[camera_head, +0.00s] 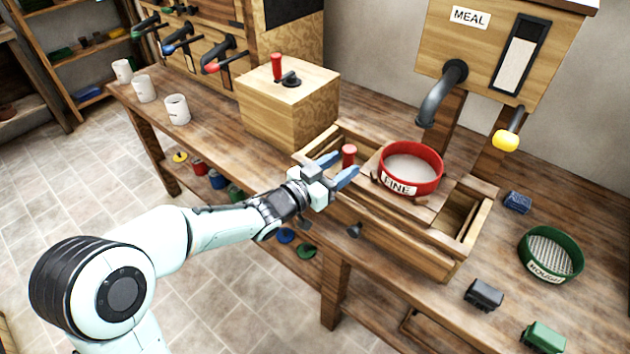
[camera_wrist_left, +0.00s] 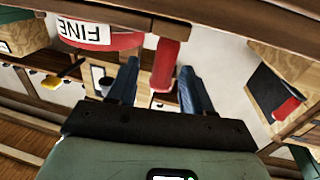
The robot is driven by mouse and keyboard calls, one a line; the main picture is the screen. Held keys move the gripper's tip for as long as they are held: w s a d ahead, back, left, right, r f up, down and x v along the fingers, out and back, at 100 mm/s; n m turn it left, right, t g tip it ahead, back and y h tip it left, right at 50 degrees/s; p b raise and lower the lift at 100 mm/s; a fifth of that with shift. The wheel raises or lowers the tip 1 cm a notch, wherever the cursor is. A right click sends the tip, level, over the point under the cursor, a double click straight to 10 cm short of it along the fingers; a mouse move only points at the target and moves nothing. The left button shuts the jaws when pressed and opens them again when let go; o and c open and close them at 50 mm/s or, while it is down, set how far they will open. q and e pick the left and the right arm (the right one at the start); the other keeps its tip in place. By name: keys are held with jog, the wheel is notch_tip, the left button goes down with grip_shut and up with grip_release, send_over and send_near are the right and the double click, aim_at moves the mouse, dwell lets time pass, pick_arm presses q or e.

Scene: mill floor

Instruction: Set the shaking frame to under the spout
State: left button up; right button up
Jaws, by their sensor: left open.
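The shaking frame (camera_head: 427,209) is a wooden carriage on a long open wooden box. It carries a round red sieve labelled FINE (camera_head: 411,168) and has an upright red handle (camera_head: 349,156) at its left end. The grey spout (camera_head: 437,98) of the MEAL chest hangs above and slightly right of the red sieve. My left gripper (camera_head: 344,171) is open at the red handle. In the left wrist view the handle (camera_wrist_left: 164,66) shows between the two blue fingers, with no clear grip on it. My right gripper is not in view.
A wooden box (camera_head: 290,103) with a red-handled crank top stands left of the frame. A green sieve labelled ROUGH (camera_head: 550,254) and small dark and green blocks lie on the bench at right. White mugs (camera_head: 177,109) stand at left. A yellow knob (camera_head: 505,141) hangs under the chest.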

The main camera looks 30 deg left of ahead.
pick_arm(q)
jog(key=v, duration=0.9)
jog(key=shift+s, duration=0.4)
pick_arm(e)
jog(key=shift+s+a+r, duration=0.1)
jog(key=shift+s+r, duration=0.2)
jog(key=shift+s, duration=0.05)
